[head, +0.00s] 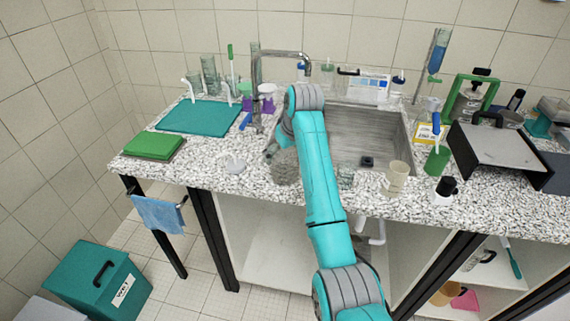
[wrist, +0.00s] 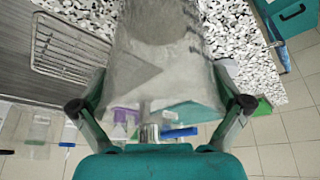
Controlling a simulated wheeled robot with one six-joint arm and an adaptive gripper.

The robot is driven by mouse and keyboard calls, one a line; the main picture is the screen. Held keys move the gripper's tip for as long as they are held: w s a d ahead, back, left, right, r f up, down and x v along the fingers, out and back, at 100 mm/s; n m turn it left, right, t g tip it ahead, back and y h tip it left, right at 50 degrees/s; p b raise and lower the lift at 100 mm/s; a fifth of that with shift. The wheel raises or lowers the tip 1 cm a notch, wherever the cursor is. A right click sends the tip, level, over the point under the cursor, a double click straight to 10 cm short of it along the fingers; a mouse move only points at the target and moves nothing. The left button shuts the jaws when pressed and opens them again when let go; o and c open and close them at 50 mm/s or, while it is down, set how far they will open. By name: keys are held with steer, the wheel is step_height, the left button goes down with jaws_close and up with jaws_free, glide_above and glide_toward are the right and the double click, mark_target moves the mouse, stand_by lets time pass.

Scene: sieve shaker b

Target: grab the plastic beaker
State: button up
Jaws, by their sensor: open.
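A large clear, see-through vessel that looks like the plastic beaker (wrist: 165,65) fills the middle of the wrist view. In the head view it seems to be the greyish, see-through shape (head: 286,168) beside my arm, at the sink's left edge, partly hidden. My gripper (wrist: 160,105) is open, with one finger on each side of the beaker. I cannot tell whether either finger touches it. In the head view my arm hides most of the gripper.
The sink (head: 370,140) is right of my arm, with a tap (head: 280,54) behind. A beige cup (head: 396,177) stands at its front right. A teal mat (head: 198,117) and green cloths (head: 153,146) lie left. A small white item (head: 235,165) sits nearby on the speckled counter.

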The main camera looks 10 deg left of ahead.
steer(key=c, duration=1)
steer(key=shift+o, duration=0.2)
